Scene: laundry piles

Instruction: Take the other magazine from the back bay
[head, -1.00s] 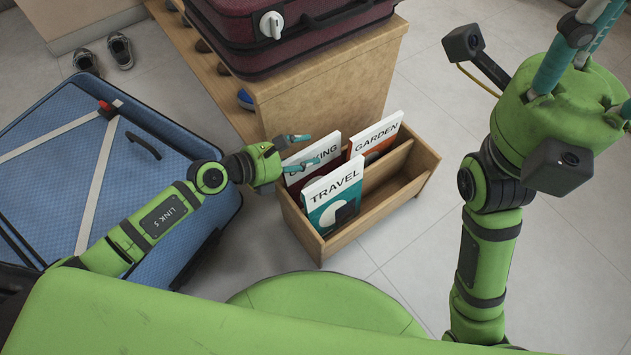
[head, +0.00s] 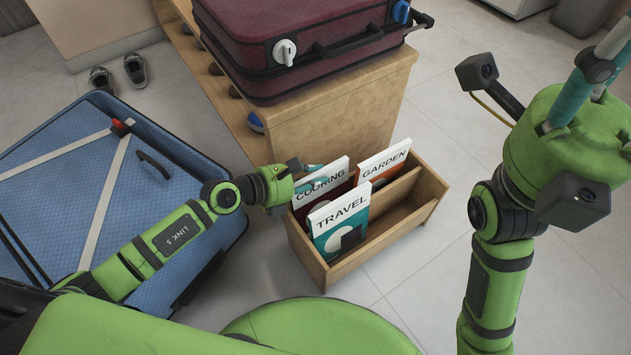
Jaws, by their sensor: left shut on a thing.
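The wooden magazine box (head: 372,262) stands on the floor at the centre, with a divider between its front and back bays. The COOKING magazine (head: 325,182) stands at the left of the back bay, and the GARDEN magazine (head: 385,163) stands to its right. The TRAVEL magazine (head: 338,222) stands in the front bay and hides part of COOKING. My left gripper (head: 311,170) is shut on the upper left edge of COOKING; its fingertips are partly hidden. My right gripper (head: 606,58) is high at the right, away from the box, its fingertips not clear.
A wooden bench (head: 335,105) with a maroon suitcase (head: 300,25) on it stands right behind the box. An open blue suitcase (head: 75,195) lies to the left, under my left arm. Shoes (head: 118,76) lie at the back left. Floor right of the box is clear.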

